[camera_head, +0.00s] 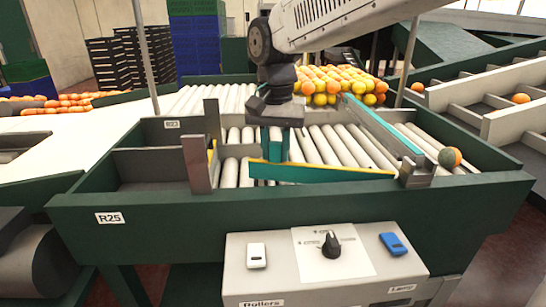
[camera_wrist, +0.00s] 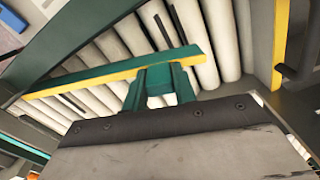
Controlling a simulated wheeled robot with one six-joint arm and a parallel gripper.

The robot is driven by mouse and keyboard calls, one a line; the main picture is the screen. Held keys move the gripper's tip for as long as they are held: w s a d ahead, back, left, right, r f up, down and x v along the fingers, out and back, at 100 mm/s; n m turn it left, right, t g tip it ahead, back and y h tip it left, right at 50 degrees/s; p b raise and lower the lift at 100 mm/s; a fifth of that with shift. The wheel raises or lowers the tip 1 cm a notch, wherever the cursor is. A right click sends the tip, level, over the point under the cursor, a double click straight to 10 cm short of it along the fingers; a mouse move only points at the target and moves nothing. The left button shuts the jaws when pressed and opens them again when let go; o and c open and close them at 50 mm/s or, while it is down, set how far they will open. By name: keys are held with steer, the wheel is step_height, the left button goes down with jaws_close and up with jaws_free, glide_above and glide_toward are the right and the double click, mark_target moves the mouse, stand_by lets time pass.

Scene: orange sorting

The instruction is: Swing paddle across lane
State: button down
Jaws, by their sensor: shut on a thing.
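The paddle (camera_head: 325,173) is a long teal bar with a yellow edge. It lies crosswise over the rollers near the front wall, its right end close to a metal bracket (camera_head: 416,174). In the wrist view the paddle (camera_wrist: 95,76) runs diagonally over the pale rollers. My gripper (camera_head: 275,156) points down over the rollers at the paddle's left part. In the wrist view its teal fingers (camera_wrist: 161,82) are shut on the paddle. The lane (camera_head: 322,143) of pale rollers runs back from the paddle; my gripper hides part of it.
Oranges and yellow fruit (camera_head: 335,84) are piled at the back of the rollers. A second teal bar (camera_head: 382,125) slants at the right. A control box (camera_head: 320,265) with a knob stands in front. Upright metal posts (camera_head: 197,163) stand at left.

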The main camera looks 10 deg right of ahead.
steer(key=w+d+m, duration=0.1)
steer(key=w, duration=0.1)
steer(key=w+d+m, duration=0.1)
steer(key=w, duration=0.2)
steer(key=w+d+m, duration=0.2)
steer(key=shift+w, duration=0.4)
steer(key=shift+w+d+m, duration=0.6)
steer(key=shift+w+d, duration=0.15)
steer(key=shift+w, duration=0.05)
steer(key=c, duration=1.1)
jaws_free()
step_height(320, 180, up, 8)
steer(key=shift+f, duration=0.1)
steer(key=shift+s, duration=0.1)
